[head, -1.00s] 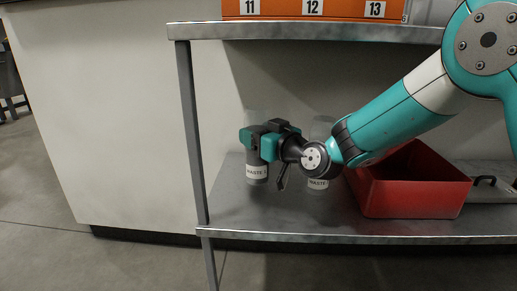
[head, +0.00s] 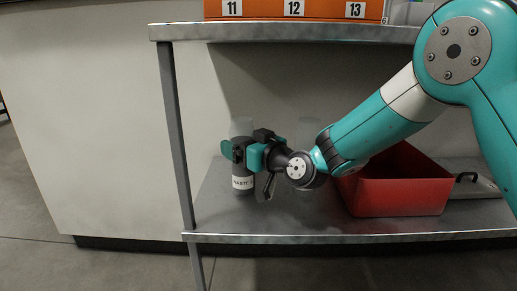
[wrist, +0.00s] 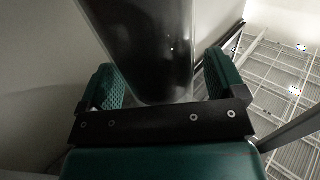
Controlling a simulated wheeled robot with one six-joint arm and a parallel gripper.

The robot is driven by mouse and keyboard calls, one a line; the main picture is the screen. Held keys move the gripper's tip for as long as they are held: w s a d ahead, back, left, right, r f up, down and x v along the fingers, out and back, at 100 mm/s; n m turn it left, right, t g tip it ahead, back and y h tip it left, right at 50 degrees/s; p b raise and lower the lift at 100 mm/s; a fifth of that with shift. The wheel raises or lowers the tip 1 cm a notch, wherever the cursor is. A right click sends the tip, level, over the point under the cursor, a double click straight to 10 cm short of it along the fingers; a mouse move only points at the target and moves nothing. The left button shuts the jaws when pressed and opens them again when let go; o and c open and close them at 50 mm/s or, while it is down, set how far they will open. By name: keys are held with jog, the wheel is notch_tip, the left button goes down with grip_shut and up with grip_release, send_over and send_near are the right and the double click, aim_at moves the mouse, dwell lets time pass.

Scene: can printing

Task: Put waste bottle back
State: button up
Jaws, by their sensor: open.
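The waste bottle (head: 243,183), a dark grey cylinder with a white "WASTE" label and a clear upper part, stands upright on the lower metal shelf (head: 330,222), near its left end. My gripper (head: 243,153) is open around the bottle's middle, with one teal finger on either side. In the wrist view the bottle (wrist: 150,45) rises between the two green textured pads of my gripper (wrist: 160,85). The pads are spread apart; whether either one touches it I cannot tell.
A second clear-topped bottle (head: 310,130) stands to the right, mostly hidden behind my wrist. A red bin (head: 400,198) is further right, under my forearm. The upper shelf (head: 300,34) with an orange numbered box (head: 270,10) is overhead. A shelf post (head: 175,130) stands at left.

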jog(key=s+d+f+g+h, duration=0.1)
jog(key=s+d+g, duration=0.3)
jog(key=s, duration=0.8)
jog(key=s+d+f+m+g+h+b, duration=0.1)
jog(key=s+d+g+h, duration=0.3)
jog(key=s+d, duration=0.3)
jog(key=s+d+f+g+h, duration=0.2)
jog(key=s+d+g, duration=0.3)
jog(key=s, duration=1.2)
jog(key=shift+d+m+h+b, duration=0.3)
jog(key=shift+d+h+b, duration=0.15)
jog(key=shift+d, duration=0.25)
jog(key=shift+r, duration=0.1)
